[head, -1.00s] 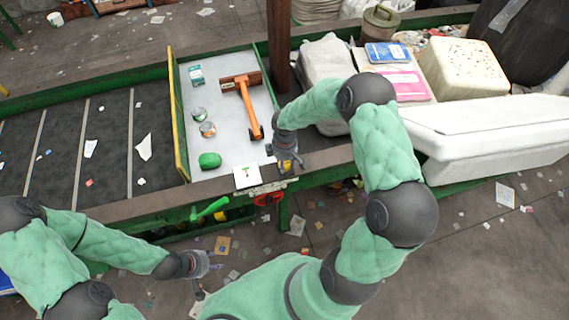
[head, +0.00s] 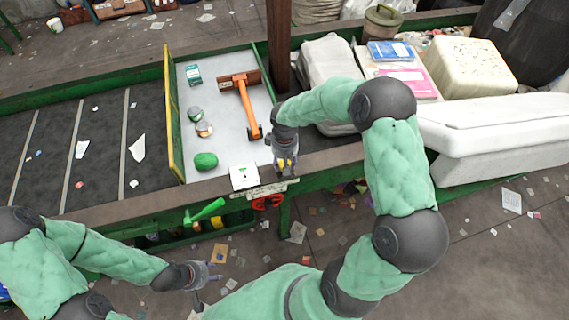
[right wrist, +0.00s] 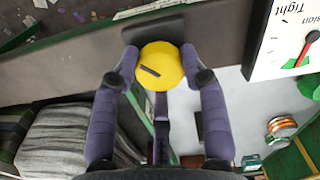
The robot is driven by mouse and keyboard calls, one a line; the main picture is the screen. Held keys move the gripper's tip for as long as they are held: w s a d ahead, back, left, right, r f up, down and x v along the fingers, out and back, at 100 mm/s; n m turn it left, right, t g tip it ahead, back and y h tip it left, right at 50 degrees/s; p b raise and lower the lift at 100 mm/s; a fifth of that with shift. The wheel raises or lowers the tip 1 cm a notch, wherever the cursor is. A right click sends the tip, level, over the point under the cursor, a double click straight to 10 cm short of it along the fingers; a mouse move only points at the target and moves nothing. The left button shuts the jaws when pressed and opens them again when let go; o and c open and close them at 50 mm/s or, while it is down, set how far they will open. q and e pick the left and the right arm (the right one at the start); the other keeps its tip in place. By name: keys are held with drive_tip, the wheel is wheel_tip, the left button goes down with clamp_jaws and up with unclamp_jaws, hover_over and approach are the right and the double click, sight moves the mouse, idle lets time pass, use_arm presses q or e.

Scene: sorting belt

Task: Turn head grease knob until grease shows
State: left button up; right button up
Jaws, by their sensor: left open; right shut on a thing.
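A round yellow knob (right wrist: 160,65) with a dark slot mark fills the middle of the right wrist view. My right gripper (right wrist: 157,60) is shut on it, a finger on each side. In the head view my right gripper (head: 286,166) is at the table's front edge, just right of a white dial card (head: 244,177), and mostly covers the knob. No grease can be made out. My left gripper (head: 206,276) is open and empty, low in front of the table.
A grey tray (head: 222,120) holds an orange-handled scraper (head: 246,107), cans and a green lump (head: 206,161). A dark belt (head: 60,150) lies left. A green handle (head: 204,211) and red handwheel (head: 267,202) sit below the edge. White cases (head: 500,135) stand right.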

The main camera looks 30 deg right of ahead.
idle(0.3)
drive_tip(key=o, duration=1.2)
drive_tip(key=shift+c, duration=0.2)
wheel_tip(320, 180, up, 12)
